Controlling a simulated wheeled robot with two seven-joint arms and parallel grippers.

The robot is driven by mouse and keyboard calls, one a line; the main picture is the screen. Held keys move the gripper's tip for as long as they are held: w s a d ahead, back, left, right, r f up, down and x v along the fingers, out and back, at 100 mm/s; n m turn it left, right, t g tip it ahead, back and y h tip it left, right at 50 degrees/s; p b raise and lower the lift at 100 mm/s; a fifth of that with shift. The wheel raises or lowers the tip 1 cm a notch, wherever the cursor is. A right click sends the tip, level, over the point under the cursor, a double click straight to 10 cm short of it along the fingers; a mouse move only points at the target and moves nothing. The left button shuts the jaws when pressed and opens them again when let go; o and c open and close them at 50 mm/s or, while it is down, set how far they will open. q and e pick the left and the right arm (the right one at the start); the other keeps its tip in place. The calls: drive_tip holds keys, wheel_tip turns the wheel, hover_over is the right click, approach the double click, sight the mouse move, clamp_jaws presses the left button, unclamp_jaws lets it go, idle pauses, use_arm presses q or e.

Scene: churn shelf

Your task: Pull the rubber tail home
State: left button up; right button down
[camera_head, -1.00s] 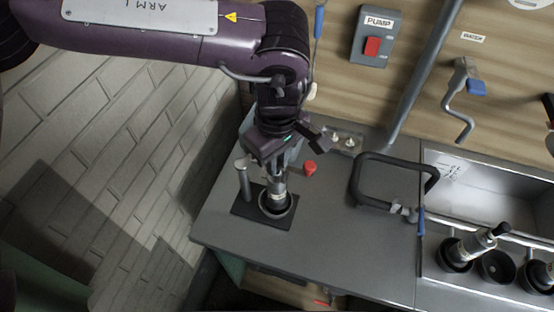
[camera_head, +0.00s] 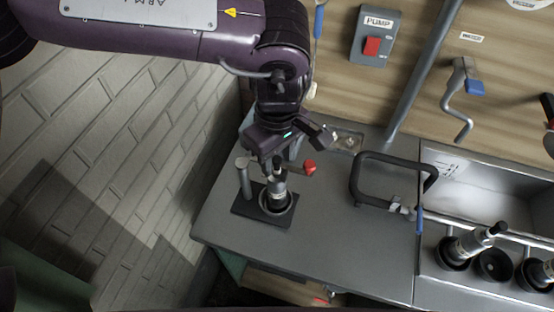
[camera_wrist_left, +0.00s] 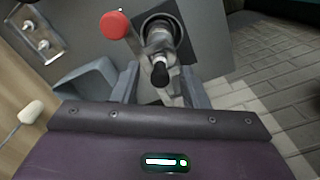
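A metal cylinder (camera_head: 277,190) with a black rubber tail (camera_head: 277,162) on its upper end stands in a dark round holder on a square plate (camera_head: 248,207). In the left wrist view the black tail (camera_wrist_left: 160,74) points towards the camera. My left gripper (camera_head: 287,155) is just above and behind the tail in the head view. Its two fingers are spread on either side of the tail in the left wrist view, with gaps showing, so it looks open and empty. A red knob (camera_head: 309,167) is beside the cylinder. My right gripper is not in view.
A grey post (camera_head: 244,180) stands on the plate's left. A black looped handle (camera_head: 393,160) lies to the right, by a sink (camera_head: 490,190). Similar cylinders (camera_head: 470,245) stand in cups at the lower right. A pump switch (camera_head: 375,38) is on the wall. The counter's front middle is clear.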

use_arm(q)
drive_tip(key=shift+r+p, duration=2.65)
drive_tip(key=shift+r, duration=0.85)
drive_tip(key=shift+f, duration=0.1)
